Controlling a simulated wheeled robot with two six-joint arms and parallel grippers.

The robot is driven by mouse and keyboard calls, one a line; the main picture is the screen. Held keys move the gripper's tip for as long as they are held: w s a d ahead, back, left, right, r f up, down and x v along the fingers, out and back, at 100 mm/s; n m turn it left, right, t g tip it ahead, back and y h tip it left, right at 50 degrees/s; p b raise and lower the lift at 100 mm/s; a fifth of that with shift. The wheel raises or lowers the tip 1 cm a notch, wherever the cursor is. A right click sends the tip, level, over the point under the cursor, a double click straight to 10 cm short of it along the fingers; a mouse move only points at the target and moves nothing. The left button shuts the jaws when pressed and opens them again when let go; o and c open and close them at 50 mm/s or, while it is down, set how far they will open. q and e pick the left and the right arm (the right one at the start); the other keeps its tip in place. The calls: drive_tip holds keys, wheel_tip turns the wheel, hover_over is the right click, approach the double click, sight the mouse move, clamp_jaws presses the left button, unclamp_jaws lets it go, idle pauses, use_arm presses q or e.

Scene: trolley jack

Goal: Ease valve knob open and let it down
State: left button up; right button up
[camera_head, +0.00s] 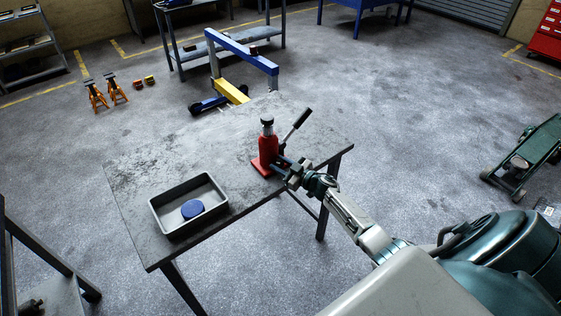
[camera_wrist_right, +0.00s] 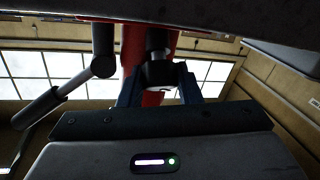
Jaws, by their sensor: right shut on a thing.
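A red bottle jack (camera_head: 268,148) stands upright on the table near its right edge, with a black top and a black lever handle (camera_head: 297,124) slanting up to the right. My right gripper (camera_head: 285,166) reaches in from the right, low at the jack's base. In the right wrist view, the fingers (camera_wrist_right: 158,85) are closed around a dark knob (camera_wrist_right: 160,73) in front of the jack's red body (camera_wrist_right: 133,50). The handle linkage (camera_wrist_right: 102,60) hangs to the left there. The knob is hidden in the head view. My left gripper is not in view.
The grey table (camera_head: 140,165) holds a dark tray (camera_head: 165,226) with a blue round object (camera_head: 192,209) in it, left of the jack. A blue and yellow hoist (camera_head: 232,90) stands behind the table. A green trolley jack (camera_head: 525,155) is on the floor at right.

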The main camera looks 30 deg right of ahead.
drive_tip(key=shift+n+g+y, duration=0.4)
drive_tip(key=shift+n+y, duration=0.3)
drive_tip(key=shift+n, duration=0.4)
drive_tip(key=o, duration=1)
drive_tip(key=shift+s+d, duration=0.3)
drive_tip(key=shift+s, duration=0.2)
drive_tip(key=b+v, duration=0.2)
drive_tip(key=v, duration=0.7)
drive_tip(key=shift+s+d+r, duration=0.1)
drive_tip(key=shift+s, duration=0.15)
